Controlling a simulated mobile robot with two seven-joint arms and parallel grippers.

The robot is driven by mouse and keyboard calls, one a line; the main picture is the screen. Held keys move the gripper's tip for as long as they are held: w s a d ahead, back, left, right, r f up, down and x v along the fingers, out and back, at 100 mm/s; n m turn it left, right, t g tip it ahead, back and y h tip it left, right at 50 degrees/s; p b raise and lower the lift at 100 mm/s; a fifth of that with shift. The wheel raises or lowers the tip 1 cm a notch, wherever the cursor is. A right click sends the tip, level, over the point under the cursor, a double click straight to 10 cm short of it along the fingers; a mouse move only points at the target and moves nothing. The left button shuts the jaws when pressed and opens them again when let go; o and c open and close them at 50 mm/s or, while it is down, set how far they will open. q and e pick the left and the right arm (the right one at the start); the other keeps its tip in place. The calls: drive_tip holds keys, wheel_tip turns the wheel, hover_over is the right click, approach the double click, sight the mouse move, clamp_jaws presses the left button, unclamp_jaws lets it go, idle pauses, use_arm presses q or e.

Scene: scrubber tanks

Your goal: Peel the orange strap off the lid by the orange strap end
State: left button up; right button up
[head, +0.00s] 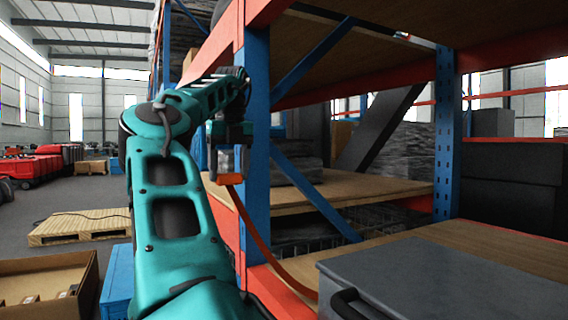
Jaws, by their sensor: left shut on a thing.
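A grey box with a flat lid (435,275) and a dark handle stands at the bottom right, partly cut off by the picture edge. An orange strap (256,236) hangs in a slack curve from my left gripper down to the near left side of the grey box. Where its lower end meets the box cannot be seen clearly. My left gripper (226,172) is raised in front of the blue rack post, well above and left of the lid. It is shut on the orange strap end (226,161). My right gripper is not in view.
A blue and orange rack (257,150) with wooden shelves stands close behind my left arm. A cardboard box (50,285), a blue crate (116,285) and a wooden pallet (78,227) are at the left. Open floor lies beyond them.

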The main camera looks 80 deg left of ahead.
use_arm(q)
drive_tip(key=shift+s+f, duration=0.25)
drive_tip(key=shift+s, duration=0.05)
drive_tip(key=shift+s+d, duration=0.1)
drive_tip(key=shift+s, duration=0.05)
drive_tip(key=shift+s+d, duration=0.2)
drive_tip(key=shift+s, duration=0.45)
drive_tip(key=shift+s+d, duration=0.2)
drive_tip(key=shift+s, duration=0.4)
